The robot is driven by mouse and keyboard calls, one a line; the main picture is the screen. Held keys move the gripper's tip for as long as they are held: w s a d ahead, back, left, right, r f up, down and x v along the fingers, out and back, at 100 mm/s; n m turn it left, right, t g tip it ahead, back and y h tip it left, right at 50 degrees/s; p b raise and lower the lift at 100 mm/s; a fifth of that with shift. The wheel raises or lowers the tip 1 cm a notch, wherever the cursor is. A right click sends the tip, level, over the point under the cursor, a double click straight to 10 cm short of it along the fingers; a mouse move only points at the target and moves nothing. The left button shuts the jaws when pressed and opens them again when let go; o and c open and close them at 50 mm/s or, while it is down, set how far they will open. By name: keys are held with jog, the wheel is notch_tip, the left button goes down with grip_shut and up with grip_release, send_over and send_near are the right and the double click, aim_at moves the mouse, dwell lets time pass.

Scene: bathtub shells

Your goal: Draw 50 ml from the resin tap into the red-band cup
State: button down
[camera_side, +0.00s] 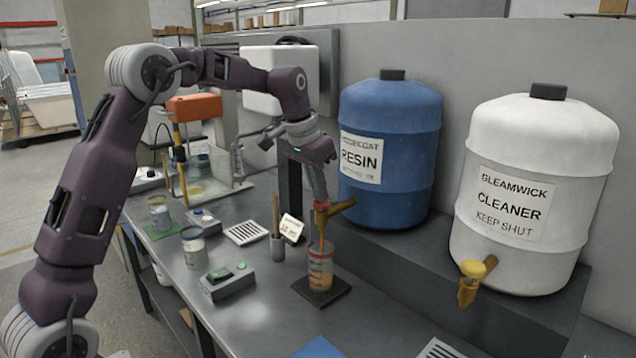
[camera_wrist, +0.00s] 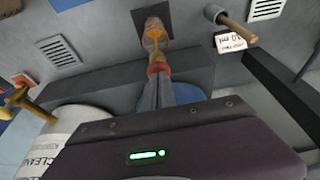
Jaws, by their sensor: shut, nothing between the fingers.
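The blue resin drum (camera_side: 395,150) has a brass tap (camera_side: 340,207) with a red part at its outer end. My gripper (camera_side: 320,198) is shut and empty, its fingertips at the red part of the tap; the wrist view shows the fingers (camera_wrist: 158,80) there too. An amber stream (camera_side: 321,240) runs down from the tap into a cup (camera_side: 320,268) with a reddish band. The cup stands upright under the tap on a dark square pad (camera_side: 338,288) and holds amber liquid; its exact level is hard to read. The cup also shows in the wrist view (camera_wrist: 152,24).
A white cleaner drum (camera_side: 540,190) with its own brass tap (camera_side: 473,280) stands at right. A grey box with green lights (camera_side: 228,280) and another cup (camera_side: 194,246) are further left.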

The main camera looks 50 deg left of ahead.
jog(key=shift+s+f, duration=0.25)
jog(key=shift+f, duration=0.45)
jog(key=r, duration=0.5)
jog(key=shift+w+r, duration=0.2)
jog(key=shift+r, duration=0.2)
jog(key=v, duration=0.9)
jog(key=shift+r, duration=0.3)
jog(key=s+d+t, duration=0.1)
jog(key=s+d, duration=0.3)
jog(key=s, duration=0.4)
jog(key=s+d, duration=0.4)
jog(key=s, duration=0.4)
jog(key=s+d+f, duration=0.2)
jog(key=s+f, duration=0.3)
jog(key=s, duration=0.3)
jog(key=s+d+f+t, duration=0.1)
jog(key=s+f, duration=0.5)
jog(key=s, duration=0.2)
jog(key=shift+s+d+f, duration=0.3)
jog(key=shift+d+f, duration=0.05)
